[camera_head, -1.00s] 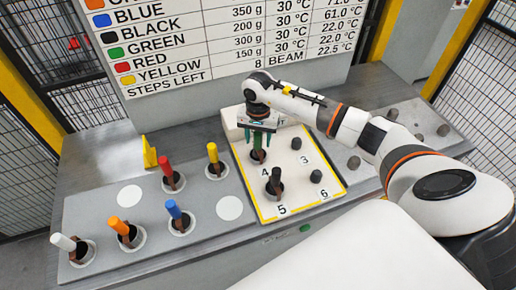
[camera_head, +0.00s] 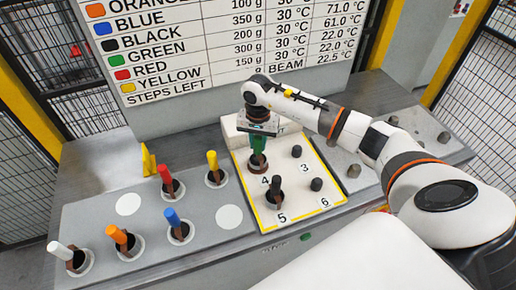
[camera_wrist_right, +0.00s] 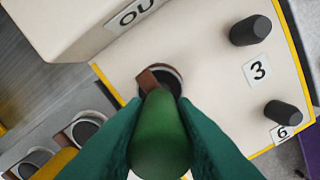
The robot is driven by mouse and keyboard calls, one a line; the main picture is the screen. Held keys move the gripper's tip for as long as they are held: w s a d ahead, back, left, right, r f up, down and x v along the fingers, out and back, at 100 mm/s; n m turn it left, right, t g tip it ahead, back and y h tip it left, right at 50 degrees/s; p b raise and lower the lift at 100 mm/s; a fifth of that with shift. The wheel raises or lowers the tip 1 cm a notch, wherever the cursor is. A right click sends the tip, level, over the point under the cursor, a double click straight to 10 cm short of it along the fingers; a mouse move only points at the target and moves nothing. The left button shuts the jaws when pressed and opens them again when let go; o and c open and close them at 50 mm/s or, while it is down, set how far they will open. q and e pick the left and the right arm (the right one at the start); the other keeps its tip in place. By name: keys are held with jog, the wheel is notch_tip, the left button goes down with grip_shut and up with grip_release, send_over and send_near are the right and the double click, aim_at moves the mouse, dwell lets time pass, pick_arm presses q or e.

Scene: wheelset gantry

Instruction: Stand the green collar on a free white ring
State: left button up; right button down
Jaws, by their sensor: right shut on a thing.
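The green collar (camera_head: 258,145) has an upright green handle and a dark round base. It is at the spot by label 4 on the cream panel (camera_head: 298,218). My right gripper (camera_head: 259,131) is shut on its handle from above. In the right wrist view the green handle (camera_wrist_right: 160,135) is between the two teal fingers, with its base partly hidden below. I cannot tell whether the base is clear of the panel. Two free white rings show as bare white discs on the grey plate, one at the left (camera_head: 128,204) and one near the panel (camera_head: 229,217). My left gripper is not in view.
Red (camera_head: 165,174), yellow (camera_head: 212,161), blue (camera_head: 173,217), orange (camera_head: 117,234) and white (camera_head: 61,247) collars stand on the grey plate. A black collar (camera_head: 276,186) stands by label 5. Dark pegs rise by labels 3 and 6. A board (camera_head: 220,50) stands behind.

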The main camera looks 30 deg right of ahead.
notch_tip(320, 180, up, 9)
jog(key=shift+f+b, duration=0.15)
jog(key=shift+b, duration=1.05)
notch_tip(320, 180, up, 5)
jog(key=p, duration=0.2)
jog(key=shift+p, duration=0.3)
jog(key=shift+f, duration=0.1)
